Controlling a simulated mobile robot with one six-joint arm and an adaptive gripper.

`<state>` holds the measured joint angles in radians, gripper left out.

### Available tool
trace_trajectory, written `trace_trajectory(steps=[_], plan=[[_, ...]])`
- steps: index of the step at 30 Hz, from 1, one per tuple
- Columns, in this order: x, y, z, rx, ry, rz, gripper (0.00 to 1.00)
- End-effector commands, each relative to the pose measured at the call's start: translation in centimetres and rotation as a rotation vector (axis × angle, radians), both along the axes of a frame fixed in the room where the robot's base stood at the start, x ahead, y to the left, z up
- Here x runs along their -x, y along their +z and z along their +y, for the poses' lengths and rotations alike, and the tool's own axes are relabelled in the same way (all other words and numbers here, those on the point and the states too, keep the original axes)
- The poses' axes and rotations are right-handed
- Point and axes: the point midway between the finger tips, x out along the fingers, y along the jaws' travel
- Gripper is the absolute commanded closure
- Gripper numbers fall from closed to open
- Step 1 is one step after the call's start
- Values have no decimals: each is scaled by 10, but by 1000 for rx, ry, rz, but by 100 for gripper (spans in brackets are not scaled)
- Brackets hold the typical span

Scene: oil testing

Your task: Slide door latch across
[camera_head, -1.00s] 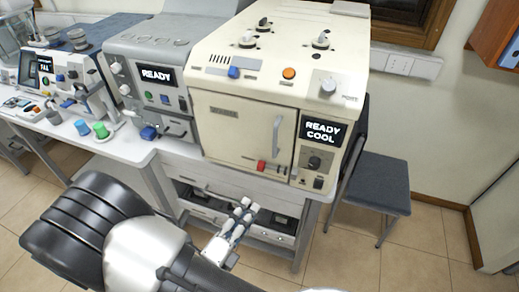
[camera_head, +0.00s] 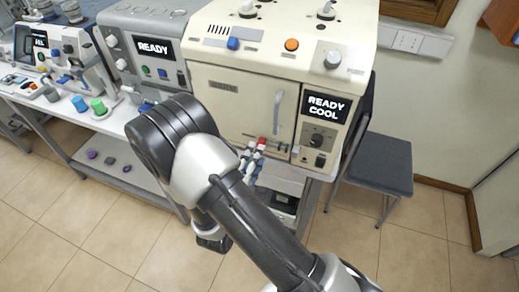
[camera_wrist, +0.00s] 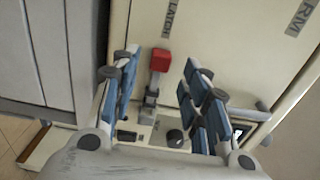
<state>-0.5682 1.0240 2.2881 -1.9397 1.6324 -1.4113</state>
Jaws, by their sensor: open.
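The door latch is a small red block (camera_wrist: 160,60) on a grey metal stem, below a "LATCH" label, in the wrist view. It sits low on the front of the cream oven (camera_head: 232,84), and its red tip (camera_head: 262,142) shows in the head view. The oven door has a pale vertical handle (camera_head: 278,110). My gripper (camera_wrist: 157,72) is open, with its blue-and-grey fingers on either side of the red block in the wrist view. I see gaps on both sides of the block; contact is not visible. In the head view my arm hides part of the gripper (camera_head: 254,152).
The oven's display reads "READY COOL" (camera_head: 324,107), with a black knob below it. A grey machine (camera_head: 150,20) stands to the left. Blue and green caps (camera_head: 98,106) lie on the bench further left. A dark chair (camera_head: 375,165) stands at the right on open floor.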

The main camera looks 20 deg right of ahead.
Motion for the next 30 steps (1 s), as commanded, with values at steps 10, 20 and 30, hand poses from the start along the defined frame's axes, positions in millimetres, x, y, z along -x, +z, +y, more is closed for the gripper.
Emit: trace_trajectory(steps=[10, 20, 30], plan=[[-32, 0, -24, 1, -1, -1, 58], [-34, 0, -24, 1, 1, 1, 60], [-33, 0, -24, 1, 0, 1, 83]])
